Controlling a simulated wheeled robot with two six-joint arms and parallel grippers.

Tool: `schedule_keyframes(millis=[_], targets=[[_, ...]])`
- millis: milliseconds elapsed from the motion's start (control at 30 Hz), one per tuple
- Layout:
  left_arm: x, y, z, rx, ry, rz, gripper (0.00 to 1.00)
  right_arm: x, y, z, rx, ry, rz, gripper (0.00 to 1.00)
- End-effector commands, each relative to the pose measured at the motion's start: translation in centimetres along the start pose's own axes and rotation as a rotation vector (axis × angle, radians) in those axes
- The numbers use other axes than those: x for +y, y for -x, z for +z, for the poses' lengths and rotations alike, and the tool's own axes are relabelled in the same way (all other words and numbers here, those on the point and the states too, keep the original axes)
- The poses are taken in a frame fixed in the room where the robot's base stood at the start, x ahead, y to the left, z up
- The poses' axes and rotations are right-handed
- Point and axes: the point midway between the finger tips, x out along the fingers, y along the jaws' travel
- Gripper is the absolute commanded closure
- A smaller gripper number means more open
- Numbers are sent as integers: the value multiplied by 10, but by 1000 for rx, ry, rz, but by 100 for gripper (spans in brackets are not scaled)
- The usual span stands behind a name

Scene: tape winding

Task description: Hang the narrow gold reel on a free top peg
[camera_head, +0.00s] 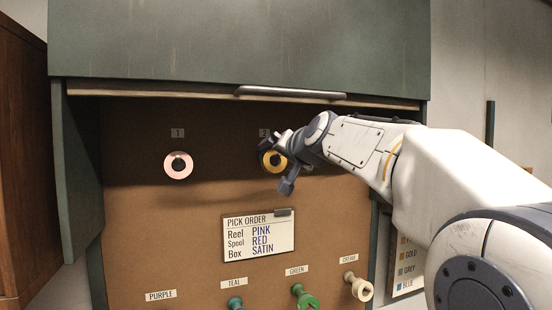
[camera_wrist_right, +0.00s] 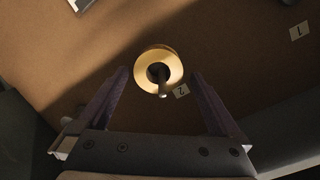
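The gold reel (camera_head: 267,161) is at the top of the board under label 2, partly covered by my right gripper. In the right wrist view the gold reel (camera_wrist_right: 146,62) hangs with a dark peg (camera_wrist_right: 162,90) sticking out through its hole. My right gripper (camera_head: 279,164) is in front of it. Its two fingers are spread either side of the reel, with gaps to it, and nothing is held. A pink reel (camera_head: 178,165) hangs under label 1. Any top peg further right is hidden behind my right arm. My left gripper is out of view.
A pick order card (camera_head: 258,235) is below the reels. Teal (camera_head: 236,303), green (camera_head: 305,297) and cream (camera_head: 358,287) spools sit along the bottom. The board between the reels is clear.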

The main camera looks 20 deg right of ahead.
Motion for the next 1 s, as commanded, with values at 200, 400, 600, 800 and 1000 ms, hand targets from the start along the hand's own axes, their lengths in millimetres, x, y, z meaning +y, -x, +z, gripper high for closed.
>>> schedule_keyframes(millis=[200,400,600,800,1000], targets=[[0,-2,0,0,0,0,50,0,2,0,1,0,0,0],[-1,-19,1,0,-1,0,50,2,30,3,5,1,-1,0],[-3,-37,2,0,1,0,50,3,70,2,5,1,-1,0],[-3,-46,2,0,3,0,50,2,98,1,2,-1,0,0],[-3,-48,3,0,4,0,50,1,104,2,-4,0,1,0]])
